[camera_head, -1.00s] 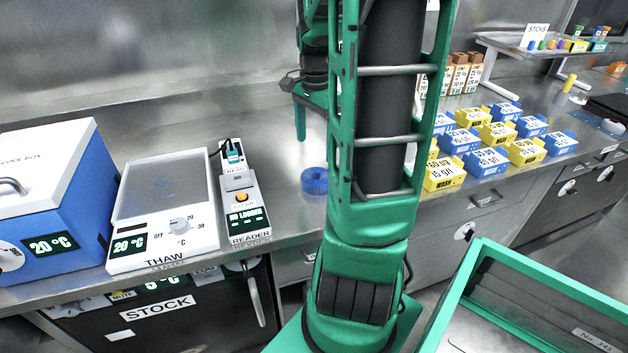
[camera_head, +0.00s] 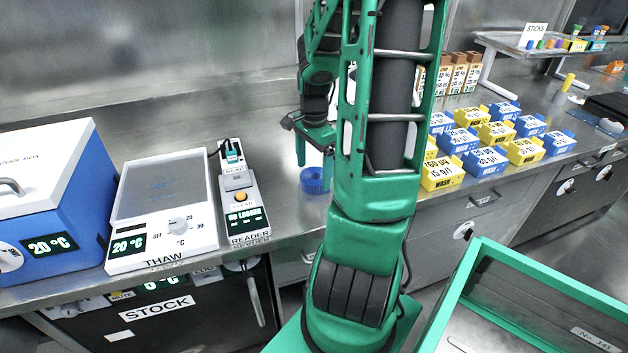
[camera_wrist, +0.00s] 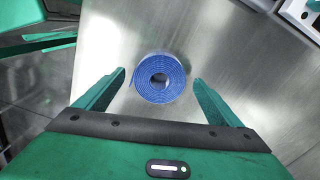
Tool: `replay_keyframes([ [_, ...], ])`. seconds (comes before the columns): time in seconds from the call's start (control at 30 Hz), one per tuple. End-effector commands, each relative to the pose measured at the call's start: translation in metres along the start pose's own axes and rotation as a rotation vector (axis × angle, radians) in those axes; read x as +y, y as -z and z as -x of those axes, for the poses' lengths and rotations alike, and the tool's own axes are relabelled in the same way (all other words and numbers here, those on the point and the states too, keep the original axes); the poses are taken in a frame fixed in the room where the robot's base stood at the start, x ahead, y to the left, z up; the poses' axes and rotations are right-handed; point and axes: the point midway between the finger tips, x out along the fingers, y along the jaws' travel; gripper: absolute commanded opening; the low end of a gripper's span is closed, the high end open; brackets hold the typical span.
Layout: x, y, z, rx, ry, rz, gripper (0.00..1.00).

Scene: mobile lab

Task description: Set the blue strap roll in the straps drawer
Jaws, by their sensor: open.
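The blue strap roll (camera_head: 314,181) lies on the steel bench, to the right of the reader. In the wrist view the roll (camera_wrist: 146,84) shows its coiled top face and centre hole, ahead of and between my fingertips. My gripper (camera_wrist: 160,76) is open, with a finger on either side of the roll and space between. In the head view my gripper (camera_head: 314,162) points down just above and around the roll; my arm hides part of this area. Drawer fronts show under the bench, one at the right (camera_head: 482,203); I cannot read which is the straps drawer.
The reader (camera_head: 243,205) and thaw plate (camera_head: 165,200) stand left of the roll, with a blue cool box (camera_head: 60,215) beyond. Several yellow and blue wash boxes (camera_head: 486,158) stand to the right. A green-framed tray (camera_head: 540,300) is in front at lower right.

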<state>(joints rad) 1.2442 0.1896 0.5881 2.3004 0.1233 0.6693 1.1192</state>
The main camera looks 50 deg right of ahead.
Motion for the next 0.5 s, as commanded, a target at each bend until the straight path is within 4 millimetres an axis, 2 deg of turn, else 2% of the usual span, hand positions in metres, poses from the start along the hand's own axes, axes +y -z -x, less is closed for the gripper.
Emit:
replay_keyframes([
  [0.13, 0.0007, -0.0001, -0.0107, 0.0, -0.001, 0.0, 0.88],
  [0.37, 0.0004, 0.0, -0.0115, 0.001, 0.0, 0.0, 0.88],
  [0.5, 0.0003, 0.0, -0.0113, 0.001, 0.0, 0.0, 0.57],
])
